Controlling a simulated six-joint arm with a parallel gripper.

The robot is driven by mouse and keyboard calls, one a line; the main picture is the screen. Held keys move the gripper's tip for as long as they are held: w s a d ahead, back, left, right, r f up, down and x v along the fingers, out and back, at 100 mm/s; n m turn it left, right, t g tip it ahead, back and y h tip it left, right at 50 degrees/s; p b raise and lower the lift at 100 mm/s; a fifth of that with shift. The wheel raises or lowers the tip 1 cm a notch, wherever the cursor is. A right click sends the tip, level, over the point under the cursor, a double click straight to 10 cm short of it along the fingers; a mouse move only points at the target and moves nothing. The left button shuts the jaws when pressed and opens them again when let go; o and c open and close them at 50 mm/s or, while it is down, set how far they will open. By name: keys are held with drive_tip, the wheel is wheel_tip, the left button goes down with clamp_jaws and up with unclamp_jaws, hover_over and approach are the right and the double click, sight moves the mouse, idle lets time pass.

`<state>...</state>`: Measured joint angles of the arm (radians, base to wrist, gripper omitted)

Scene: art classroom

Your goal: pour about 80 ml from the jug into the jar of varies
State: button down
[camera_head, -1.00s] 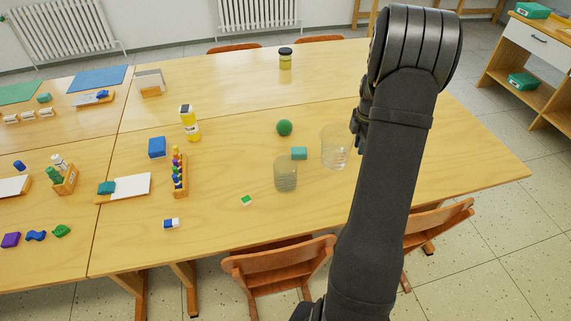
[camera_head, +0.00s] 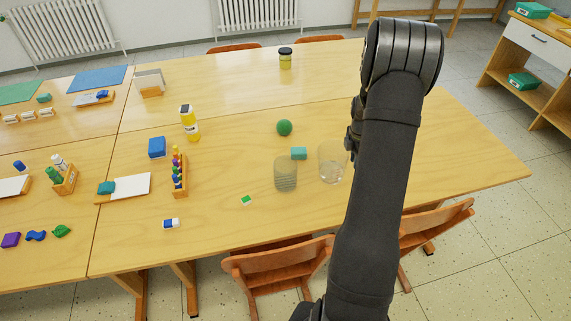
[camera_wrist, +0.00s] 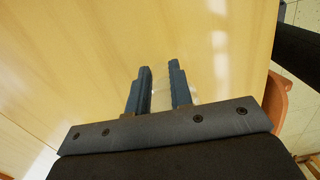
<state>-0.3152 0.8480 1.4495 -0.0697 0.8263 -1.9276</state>
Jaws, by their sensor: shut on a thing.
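A clear glass jug (camera_head: 331,168) stands or hangs upright on the right of the middle of the table. Whether its base touches the wood I cannot tell. My gripper (camera_head: 350,143) is at its right side, partly hidden by my arm, and is shut on it. In the wrist view my gripper (camera_wrist: 160,80) shows its two dark fingers with pale, see-through glass of the jug (camera_wrist: 162,100) between them. A clear glass jar (camera_head: 285,176) stands upright on the table just left of the jug, apart from it. The liquid levels are hard to make out.
A teal block (camera_head: 299,153) lies behind the jar and a green ball (camera_head: 284,128) farther back. A green-and-white eraser (camera_head: 247,200) lies front left of the jar. A yellow bottle (camera_head: 190,123) and a lidded jar (camera_head: 285,58) stand farther off. The table's right side is clear.

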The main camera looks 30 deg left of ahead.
drive_tip(key=shift+s+a+r+t+h, duration=0.25)
drive_tip(key=shift+r+h, duration=0.1)
drive_tip(key=shift+r, duration=0.2)
drive_tip(key=shift+s+a+r+t+h, duration=0.1)
drive_tip(key=shift+a+r+t+h, duration=0.15)
drive_tip(key=shift+r, duration=0.25)
drive_tip(key=shift+s+a+r+t+h, duration=0.2)
drive_tip(key=shift+r+t+h, duration=0.15)
drive_tip(key=shift+r, duration=0.2)
drive_tip(key=s+a+r+t+h, duration=0.2)
drive_tip(key=r+h, duration=0.1)
drive_tip(key=r, duration=0.2)
drive_tip(key=s+a+r+t+h, duration=0.2)
drive_tip(key=a+r+t+h, duration=0.1)
drive_tip(key=r, duration=0.2)
drive_tip(key=shift+s+r+t+h, duration=0.2)
drive_tip(key=shift+s+t+h, duration=0.05)
drive_tip(key=shift+t+h, duration=0.1)
drive_tip(key=shift+s+a+r+h, duration=0.2)
drive_tip(key=shift+a+r+h, duration=0.1)
drive_tip(key=shift+r, duration=0.15)
drive_tip(key=shift+s+a+r+t, duration=0.15)
drive_tip(key=shift+a+r+t, duration=0.1)
drive_tip(key=shift+t, duration=0.15)
drive_tip(key=shift+s+a+r+t+h, duration=0.3)
drive_tip(key=shift+r+t+h, duration=0.15)
drive_tip(key=shift+h, duration=0.15)
